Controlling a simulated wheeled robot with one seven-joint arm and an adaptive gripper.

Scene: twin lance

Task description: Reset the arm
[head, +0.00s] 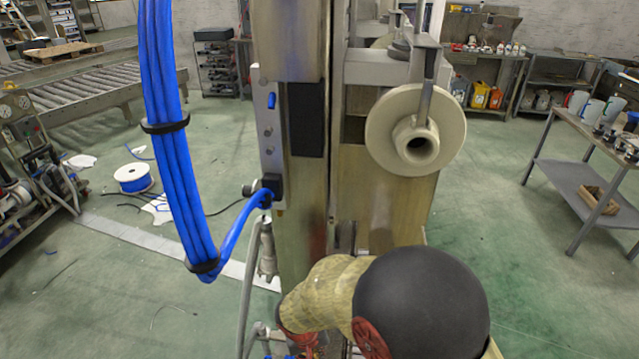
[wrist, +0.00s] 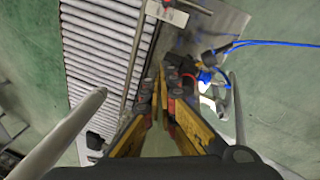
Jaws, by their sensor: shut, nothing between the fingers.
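My gripper (wrist: 160,92) shows in the wrist view with its yellow fingers and dark fingertips brought together; it is shut and empty. Beyond the fingertips are the floor, a roller conveyor and some blue-cabled equipment. In the head view my arm (head: 420,305), with a black rounded joint and a beige sleeve, reaches in from the bottom right towards the foot of the machine column. I cannot make out the fingertips in the head view.
A tall metal machine column (head: 298,180) with a pale round flange (head: 415,130) stands close in front. A thick blue cable bundle (head: 175,150) hangs at its left. A roller conveyor (head: 85,85) is behind left, a workbench (head: 590,135) at right. Green floor (head: 500,215) lies clear between.

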